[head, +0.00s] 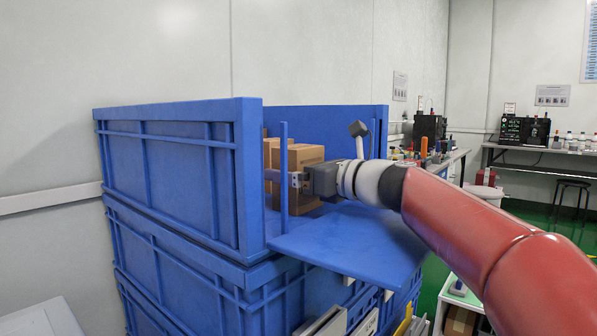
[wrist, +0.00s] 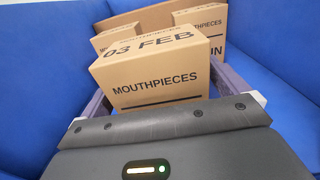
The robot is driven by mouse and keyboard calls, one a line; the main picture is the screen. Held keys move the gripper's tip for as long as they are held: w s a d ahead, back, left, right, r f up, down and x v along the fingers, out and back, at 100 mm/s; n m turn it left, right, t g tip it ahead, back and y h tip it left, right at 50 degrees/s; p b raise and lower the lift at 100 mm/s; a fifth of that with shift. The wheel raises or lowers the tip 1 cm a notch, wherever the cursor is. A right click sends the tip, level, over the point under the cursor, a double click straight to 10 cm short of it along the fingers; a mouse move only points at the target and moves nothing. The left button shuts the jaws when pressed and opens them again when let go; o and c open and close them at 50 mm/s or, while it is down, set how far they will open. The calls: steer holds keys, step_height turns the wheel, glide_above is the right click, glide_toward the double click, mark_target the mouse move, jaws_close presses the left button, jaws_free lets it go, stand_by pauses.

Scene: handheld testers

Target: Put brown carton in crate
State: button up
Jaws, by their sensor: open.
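A brown carton (wrist: 155,75) printed "MOUTHPIECES" and "03 FEB" is inside the blue crate (head: 175,165), whose near side has a lowered flap (head: 350,240). My gripper (head: 288,180) is open and reaches through that opening into the crate. In the wrist view its fingers lie on the left and right of the carton's near end, and the gripper body hides the carton's lower front. I cannot tell whether the fingers touch it. In the head view brown cartons (head: 306,158) show behind my gripper, partly covered by it and a blue post.
More brown cartons (wrist: 200,20) stand behind the front one against the far side. Blue crate walls (wrist: 275,45) rise close on both sides. The crate sits on other blue crates (head: 165,255). A bench with testers (head: 525,130) stands far right.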

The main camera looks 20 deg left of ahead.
steer(key=shift+r, duration=0.15)
steer(key=v, duration=1.2)
steer(key=shift+b, duration=0.3)
